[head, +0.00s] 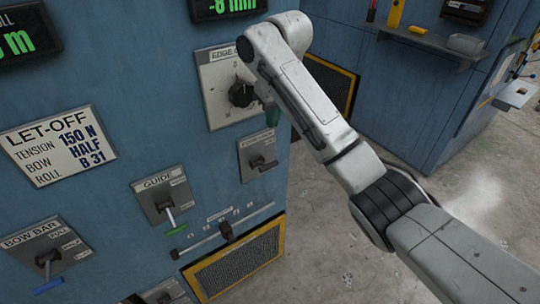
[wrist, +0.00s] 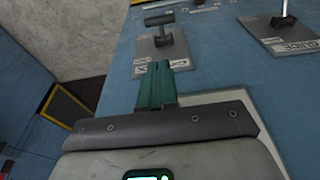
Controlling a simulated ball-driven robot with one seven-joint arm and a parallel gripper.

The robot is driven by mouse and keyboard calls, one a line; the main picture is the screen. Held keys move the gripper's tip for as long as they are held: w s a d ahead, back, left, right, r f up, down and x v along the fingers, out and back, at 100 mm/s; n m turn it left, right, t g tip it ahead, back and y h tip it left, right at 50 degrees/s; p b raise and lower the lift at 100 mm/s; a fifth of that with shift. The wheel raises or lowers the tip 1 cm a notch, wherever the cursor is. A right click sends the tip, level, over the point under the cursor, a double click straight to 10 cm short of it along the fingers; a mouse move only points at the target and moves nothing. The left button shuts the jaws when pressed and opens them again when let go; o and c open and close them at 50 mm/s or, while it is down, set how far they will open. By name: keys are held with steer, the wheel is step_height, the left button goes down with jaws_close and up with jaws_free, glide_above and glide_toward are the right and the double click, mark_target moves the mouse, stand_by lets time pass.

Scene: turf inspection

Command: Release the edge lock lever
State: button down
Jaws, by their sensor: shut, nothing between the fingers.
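A small grey plate (head: 246,163) on the blue cabinet carries a dark lever (head: 262,163), right of the guide plate; its label is too small to read surely. In the wrist view the same lever (wrist: 160,20) sticks out from its plate with a short crossbar handle, just beyond my fingertips. My gripper (wrist: 157,68) has teal fingers that are shut and empty. They point toward the plate's labelled edge, apart from the handle. In the head view my gripper (head: 272,115) is mostly hidden behind my arm, above the lever, in front of the edge panel.
The edge panel (head: 215,105) with a black knob (head: 240,94) is above the lever. The guide lever (head: 170,215), a slider (head: 226,231) and the bow bar lever (head: 47,265) are left and below. A yellow-framed grille (head: 235,262) lies underneath. Concrete floor (head: 330,240) is open at right.

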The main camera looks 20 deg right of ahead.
glide_above(270, 164)
steer(key=x, duration=0.3)
steer(key=s+x, duration=0.1)
steer(key=x, duration=0.6)
steer(key=shift+s+d+f+p, duration=0.15)
steer(key=shift+s+p, duration=0.05)
steer(key=shift+p, duration=0.2)
steer(key=shift+s+d+f+p, duration=0.1)
steer(key=shift+s+f+p, duration=0.1)
steer(key=shift+f, duration=0.75)
steer(key=shift+s+f+p, duration=0.15)
steer(key=shift+f, duration=0.75)
steer(key=shift+s+f, duration=0.1)
steer(key=shift+s+f, duration=0.15)
steer(key=shift+s, duration=0.05)
